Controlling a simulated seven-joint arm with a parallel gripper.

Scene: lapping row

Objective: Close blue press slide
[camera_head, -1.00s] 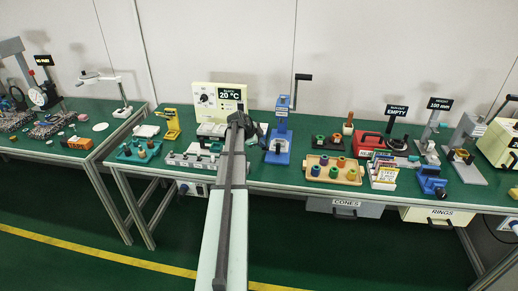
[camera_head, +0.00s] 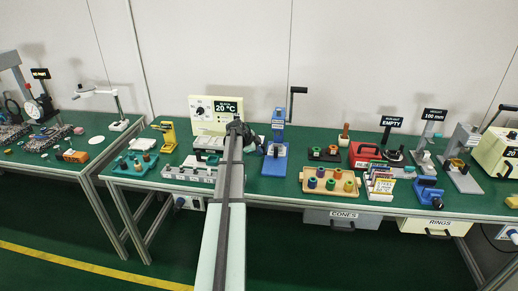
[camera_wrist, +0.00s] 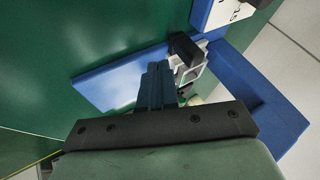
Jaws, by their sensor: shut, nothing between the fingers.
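The blue press (camera_head: 274,160) stands on the bench just right of my arm's end, with a blue base, an upright column and a black crank at its top. In the wrist view its blue base plate (camera_wrist: 105,82) and a pale metal slide bracket (camera_wrist: 192,68) with a black block (camera_wrist: 184,46) show close to my fingers. My gripper (camera_wrist: 157,68) is shut and empty, its tips beside the bracket; I cannot tell whether they touch it. In the head view my gripper (camera_head: 251,134) is small and partly blends with the arm, left of the press column.
A cream controller (camera_head: 216,115) reading 20 °C stands behind my arm. A blue vise (camera_head: 428,190) sits farther right.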

